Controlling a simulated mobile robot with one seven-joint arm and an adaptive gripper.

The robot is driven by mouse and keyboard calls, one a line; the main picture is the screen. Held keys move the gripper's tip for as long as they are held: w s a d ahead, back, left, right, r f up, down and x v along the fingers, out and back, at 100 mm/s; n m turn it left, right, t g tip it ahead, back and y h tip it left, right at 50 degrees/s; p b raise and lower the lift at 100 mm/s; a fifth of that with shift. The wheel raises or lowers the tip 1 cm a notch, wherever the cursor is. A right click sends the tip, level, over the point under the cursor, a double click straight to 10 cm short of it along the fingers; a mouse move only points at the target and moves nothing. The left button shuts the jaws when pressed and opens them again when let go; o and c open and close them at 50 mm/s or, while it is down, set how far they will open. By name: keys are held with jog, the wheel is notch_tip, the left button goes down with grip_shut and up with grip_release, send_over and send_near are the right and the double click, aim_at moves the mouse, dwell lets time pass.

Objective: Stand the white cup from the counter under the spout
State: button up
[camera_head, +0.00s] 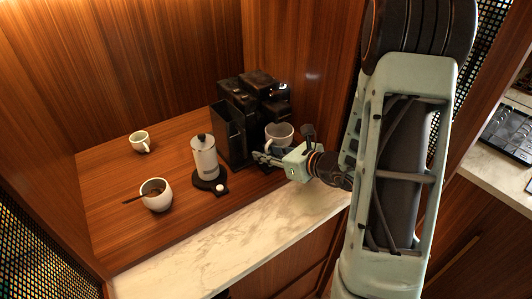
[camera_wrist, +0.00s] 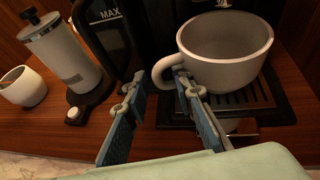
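A white cup (camera_head: 279,133) is at the front of the black coffee machine (camera_head: 240,110), upright. In the wrist view the cup (camera_wrist: 228,50) is over the slatted drip tray (camera_wrist: 248,97) and appears to stand on it, below a metal part at the top edge that looks like the spout. Its handle points left, toward my fingers. My gripper (camera_head: 262,158) is just in front of the cup; in the wrist view my gripper (camera_wrist: 160,88) has its fingers apart. The right fingertip overlaps the handle; I cannot tell whether it touches.
A white and black canister (camera_head: 204,157) on a dark base stands left of the machine. A white bowl (camera_head: 157,198) with a spoon is farther left. Another white cup (camera_head: 139,142) stands at the back left.

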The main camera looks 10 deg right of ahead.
jog(key=shift+r, duration=0.2)
jog(key=v, duration=1.2)
